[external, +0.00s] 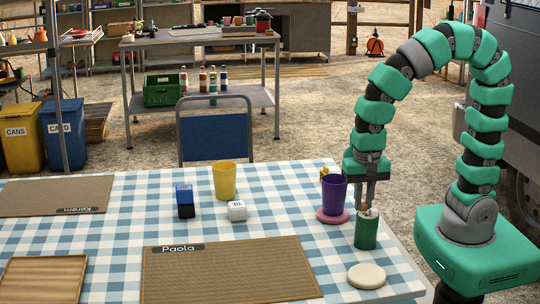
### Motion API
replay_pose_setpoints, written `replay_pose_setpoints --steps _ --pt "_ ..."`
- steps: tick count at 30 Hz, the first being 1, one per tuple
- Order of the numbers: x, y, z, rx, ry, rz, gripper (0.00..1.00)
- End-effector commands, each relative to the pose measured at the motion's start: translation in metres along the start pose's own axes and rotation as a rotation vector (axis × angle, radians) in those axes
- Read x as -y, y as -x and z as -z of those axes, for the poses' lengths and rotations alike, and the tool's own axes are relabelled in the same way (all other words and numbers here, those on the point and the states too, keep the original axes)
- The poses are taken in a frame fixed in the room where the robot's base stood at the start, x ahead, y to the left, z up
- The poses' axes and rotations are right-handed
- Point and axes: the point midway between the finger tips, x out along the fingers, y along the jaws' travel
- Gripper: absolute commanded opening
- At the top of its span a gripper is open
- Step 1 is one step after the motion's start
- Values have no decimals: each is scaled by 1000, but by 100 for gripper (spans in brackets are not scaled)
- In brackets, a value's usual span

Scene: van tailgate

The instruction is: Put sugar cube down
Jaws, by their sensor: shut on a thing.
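My gripper (366,205) points straight down at the right end of the table, its fingers at the mouth of a green cup (366,232). It is shut on a small pale thing, seemingly the sugar cube, mostly hidden between the fingertips. I cannot tell whether it is inside the cup or just above its rim. A larger white block (237,211) with dark marks stands left of centre on the table.
A purple cup (333,193) on a pink saucer (333,216) stands close left of my gripper. A cream disc (366,276) lies in front. A yellow cup (225,181), a blue-and-black block (185,201) and the Paola mat (232,272) are left. Checked cloth between them is bare.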

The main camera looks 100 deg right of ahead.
Motion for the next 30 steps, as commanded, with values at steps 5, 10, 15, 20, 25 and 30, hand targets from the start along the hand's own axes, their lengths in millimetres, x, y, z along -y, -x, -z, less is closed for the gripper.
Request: replay_pose_setpoints --steps 5,10,15,20,25,30 --pt "-1 -5 0 0 0 -2 0" --pt "-1 -6 0 0 0 -2 0" --pt "-1 -7 0 0 0 -3 38" --pt "-1 -7 0 0 0 -2 38" --pt "0 -3 0 0 0 0 38" --pt "0 19 0 -1 -1 2 38"
